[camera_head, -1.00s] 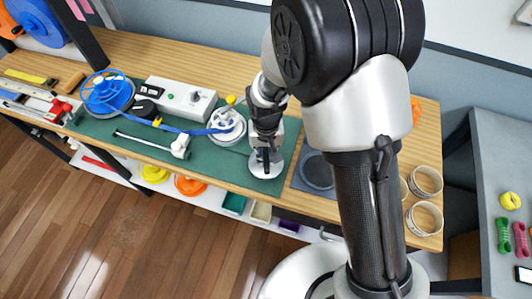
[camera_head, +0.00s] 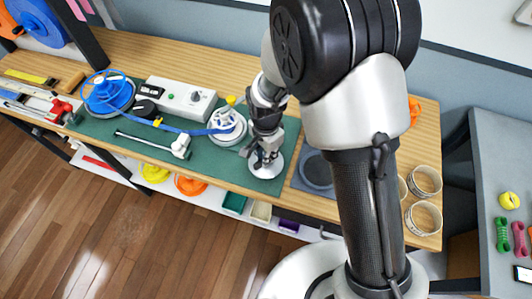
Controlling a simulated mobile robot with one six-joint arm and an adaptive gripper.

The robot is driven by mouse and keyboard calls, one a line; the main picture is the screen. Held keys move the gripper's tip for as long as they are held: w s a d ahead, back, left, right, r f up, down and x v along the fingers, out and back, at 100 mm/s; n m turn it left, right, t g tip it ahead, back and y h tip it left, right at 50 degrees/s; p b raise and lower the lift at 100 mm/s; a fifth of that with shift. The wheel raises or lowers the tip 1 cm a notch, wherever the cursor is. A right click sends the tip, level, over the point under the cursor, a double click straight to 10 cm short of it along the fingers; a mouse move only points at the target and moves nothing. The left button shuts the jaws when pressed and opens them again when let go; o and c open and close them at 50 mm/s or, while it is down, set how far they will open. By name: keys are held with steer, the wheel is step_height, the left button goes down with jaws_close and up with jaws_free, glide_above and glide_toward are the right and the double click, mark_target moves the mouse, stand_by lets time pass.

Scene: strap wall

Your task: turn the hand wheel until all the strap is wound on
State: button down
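A blue reel (camera_head: 108,95) stands on the left of the green mat (camera_head: 210,167). A blue strap (camera_head: 181,129) runs from it to a white spoked reel (camera_head: 224,121) with some blue on it. A yellow knob (camera_head: 231,100) shows at the back of that reel. A pale round disc (camera_head: 268,171) lies to its right, probably the hand wheel. My gripper (camera_head: 264,160) is over this disc, pointing down, and hides part of it. I cannot tell whether its fingers touch or hold anything there.
A white control box (camera_head: 181,99) with a knob stands behind the strap. A white-ended rod (camera_head: 150,142) lies in front. Right of my gripper are a grey square plate (camera_head: 314,172) and cream rings (camera_head: 424,218). My arm covers the bench's right middle.

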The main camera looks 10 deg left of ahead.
steer(key=m, duration=0.4)
steer(key=shift+m, duration=2.6)
steer(key=c, duration=1.6)
jaws_free()
step_height(320, 180, up, 12)
